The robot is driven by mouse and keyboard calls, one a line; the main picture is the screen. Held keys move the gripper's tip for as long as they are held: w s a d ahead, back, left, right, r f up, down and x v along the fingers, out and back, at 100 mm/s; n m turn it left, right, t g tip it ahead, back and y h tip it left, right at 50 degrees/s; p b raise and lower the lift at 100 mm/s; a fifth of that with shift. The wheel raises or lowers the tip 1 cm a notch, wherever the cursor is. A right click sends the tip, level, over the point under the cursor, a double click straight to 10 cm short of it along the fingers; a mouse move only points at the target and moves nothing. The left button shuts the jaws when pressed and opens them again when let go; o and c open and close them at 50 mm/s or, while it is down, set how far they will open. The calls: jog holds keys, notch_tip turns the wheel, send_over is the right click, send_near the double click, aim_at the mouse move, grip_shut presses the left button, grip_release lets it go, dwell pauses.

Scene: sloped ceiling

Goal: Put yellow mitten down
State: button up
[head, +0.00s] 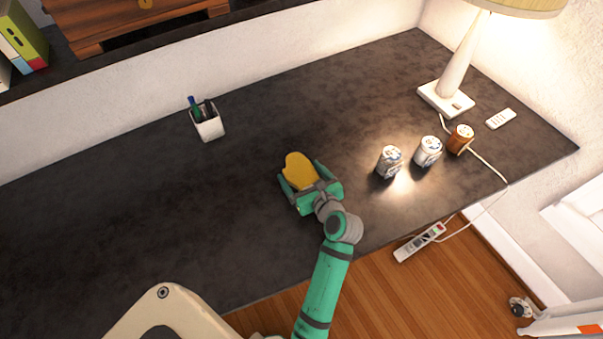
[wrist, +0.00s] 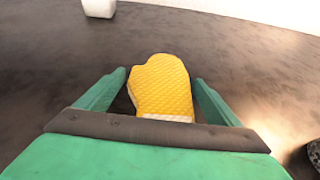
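The yellow mitten (head: 299,171) is at the middle of the dark desk (head: 120,200). In the wrist view the mitten (wrist: 162,88) has a quilted yellow surface and a pale cuff toward me. It lies between the two green fingers of my gripper (head: 300,177). In the wrist view the fingers of my gripper (wrist: 160,92) are spread, with a gap showing on both sides of the mitten near the tips. The mitten appears to be on or very close to the desk top; its underside is hidden.
A lamp (head: 452,80) and a remote (head: 500,118) are at the far right. A pen cup (head: 208,124) stands behind. The desk's left side is clear.

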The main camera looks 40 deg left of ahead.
jog(key=shift+r, duration=0.1)
jog(key=shift+d+r, duration=0.15)
jog(key=v, duration=1.1)
jog(key=shift+s+d, duration=0.15)
jog(key=shift+s, duration=0.05)
jog(key=shift+s+r, duration=0.1)
jog(key=shift+s, duration=0.05)
